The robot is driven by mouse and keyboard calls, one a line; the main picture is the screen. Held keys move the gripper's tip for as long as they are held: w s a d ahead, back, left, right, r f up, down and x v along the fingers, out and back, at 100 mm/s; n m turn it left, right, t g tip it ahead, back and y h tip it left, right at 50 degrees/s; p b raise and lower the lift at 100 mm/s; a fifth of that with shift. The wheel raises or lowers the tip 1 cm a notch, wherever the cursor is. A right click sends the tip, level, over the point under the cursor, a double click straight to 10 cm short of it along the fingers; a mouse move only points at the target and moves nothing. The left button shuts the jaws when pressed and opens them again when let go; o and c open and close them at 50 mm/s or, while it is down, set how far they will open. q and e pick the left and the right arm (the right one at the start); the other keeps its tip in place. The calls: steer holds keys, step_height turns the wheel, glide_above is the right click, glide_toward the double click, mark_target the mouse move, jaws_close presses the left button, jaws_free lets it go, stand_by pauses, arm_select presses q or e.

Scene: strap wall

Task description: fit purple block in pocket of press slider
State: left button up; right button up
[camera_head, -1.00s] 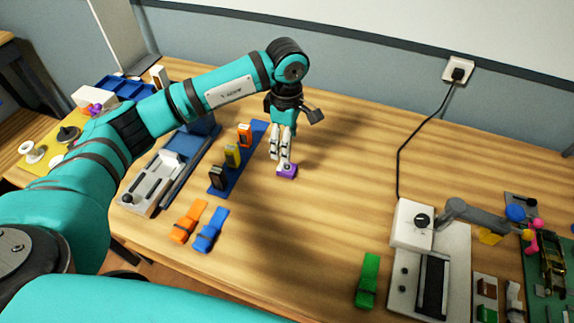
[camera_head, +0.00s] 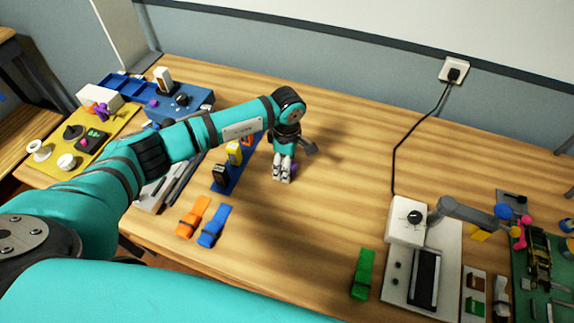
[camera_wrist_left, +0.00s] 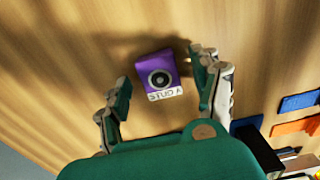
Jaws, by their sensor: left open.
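The purple block (camera_wrist_left: 151,65) lies on the wooden table, with a dark round stud on top and a white "STUD A" label on its near side. In the head view only a small purple patch of it (camera_head: 294,167) shows beside my fingers. My left gripper (camera_wrist_left: 162,78) is open, with one finger on each side of the block; I cannot tell whether either touches it. It also shows in the head view (camera_head: 282,178), pointing down. I cannot identify the press slider or its pocket for certain. My right gripper is not in view.
A blue rack (camera_head: 222,187) with upright blocks stands left of the gripper. Orange (camera_head: 194,217) and blue (camera_head: 213,226) pieces lie in front. A white machine (camera_head: 408,220) with a grey arm stands right, beside a green piece (camera_head: 363,273). The middle table is clear.

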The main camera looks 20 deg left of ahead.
arm_select(q)
jaws_close()
stand_by(0.3)
steer(key=shift+r, duration=0.15)
